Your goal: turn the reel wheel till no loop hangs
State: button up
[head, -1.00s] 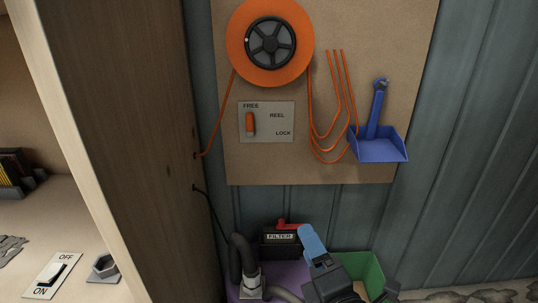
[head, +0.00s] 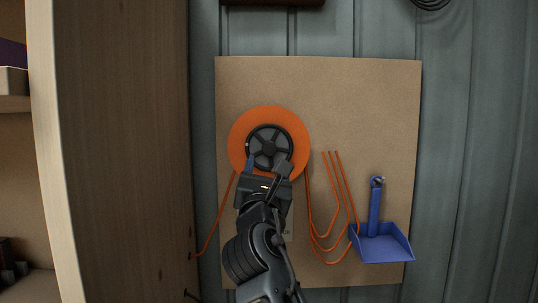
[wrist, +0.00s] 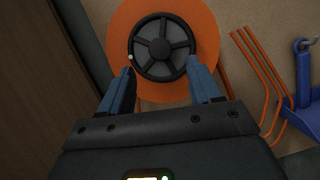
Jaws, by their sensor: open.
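The orange reel (head: 239,131) hangs on the brown board, with a black spoked wheel (head: 269,139) at its centre. A small pale dot sits on the wheel's left rim. In the wrist view the wheel (wrist: 161,47) lies just beyond my fingertips. My gripper (head: 267,164) is open and empty, its two blue fingers (wrist: 162,82) spread at the wheel's lower left and lower right; contact cannot be told. Orange cord loops (head: 318,237) hang at the reel's right. Another cord (head: 213,229) runs down left to the wooden panel. My arm hides the FREE/LOCK plate and its lever.
A blue dustpan (head: 382,243) hangs right of the loops, close to them. A tall wooden panel (head: 120,150) stands to the left of the board (head: 330,95). The board above the reel is bare. A dark coil (head: 431,3) shows at the top right.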

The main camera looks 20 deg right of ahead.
aim_at(269, 150)
jog(key=x, duration=0.7)
jog(key=shift+w+p, duration=0.15)
jog(key=shift+p, duration=0.15)
jog(key=shift+c, duration=0.4)
jog(key=c, duration=1)
jog(key=shift+o, duration=0.2)
